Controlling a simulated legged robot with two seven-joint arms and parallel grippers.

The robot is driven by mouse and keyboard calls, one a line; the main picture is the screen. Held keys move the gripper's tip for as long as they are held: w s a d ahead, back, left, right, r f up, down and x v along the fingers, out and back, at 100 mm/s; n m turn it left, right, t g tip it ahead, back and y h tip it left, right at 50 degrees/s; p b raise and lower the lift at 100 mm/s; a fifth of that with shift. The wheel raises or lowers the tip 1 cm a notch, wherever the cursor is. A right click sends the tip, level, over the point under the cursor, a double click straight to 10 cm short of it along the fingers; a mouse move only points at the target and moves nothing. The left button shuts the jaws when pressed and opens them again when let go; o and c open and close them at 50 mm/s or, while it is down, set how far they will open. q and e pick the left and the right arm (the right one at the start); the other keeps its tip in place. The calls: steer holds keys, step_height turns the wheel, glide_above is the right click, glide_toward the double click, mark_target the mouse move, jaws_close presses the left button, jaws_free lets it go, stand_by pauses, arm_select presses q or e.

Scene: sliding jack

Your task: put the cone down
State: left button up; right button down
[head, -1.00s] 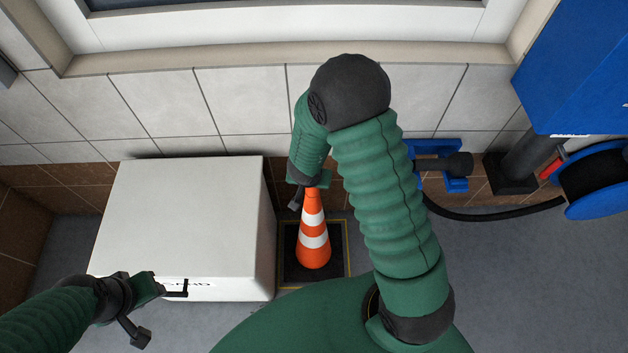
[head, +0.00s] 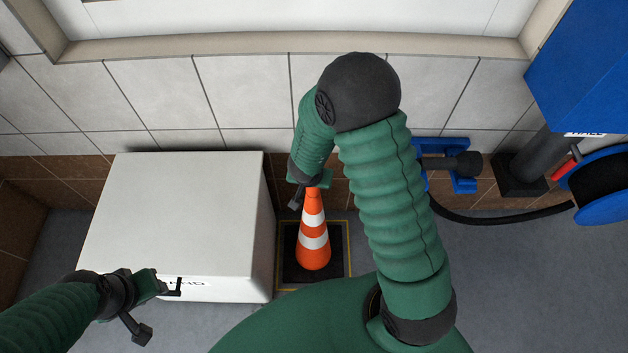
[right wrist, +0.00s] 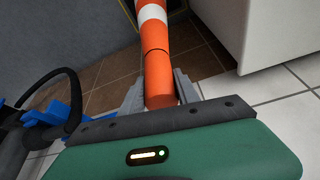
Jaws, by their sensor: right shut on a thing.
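The orange cone with white bands (head: 313,240) is in the middle of the head view, over a dark square (head: 335,277) inside a yellow outline on the floor. I cannot tell whether it touches the floor. My right gripper (right wrist: 160,88) is shut on the cone's narrow top, with one finger on each side in the right wrist view. In the head view the right forearm partly hides this grip. My left gripper (head: 172,286) is at the front of the white box, empty; its finger opening is unclear.
The large white box (head: 180,215) stands close left of the cone. A tiled wall (head: 240,95) is behind. A blue bracket (head: 460,180), a black hose (head: 500,216) and a blue reel (head: 605,190) are at the right. Grey floor (head: 500,280) is clear at the front right.

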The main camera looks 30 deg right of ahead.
steer(key=shift+d, duration=0.1)
steer(key=c, duration=0.9)
jaws_free()
steer(key=shift+d, duration=0.1)
steer(key=shift+f, duration=0.1)
steer(key=shift+r, duration=0.25)
steer(key=s+a+r+n+t+y+p, duration=0.15)
steer(key=a+r+p, duration=0.25)
steer(key=r, duration=0.5)
steer(key=s+a+r+n+y+p, duration=0.1)
steer(key=a+r+n+y+p, duration=0.15)
steer(key=a+r+p, duration=0.4)
steer(key=s+d+r+n+g+b, duration=0.1)
steer(key=s+d+r+n, duration=0.1)
steer(key=s, duration=0.2)
steer(key=s+d+r+n+g+h+b, duration=0.1)
steer(key=s+r+n, duration=0.1)
steer(key=s, duration=0.2)
steer(key=shift+s+d+r+n, duration=0.2)
steer(key=shift+d+r+n, duration=0.1)
steer(key=shift+d+r, duration=0.1)
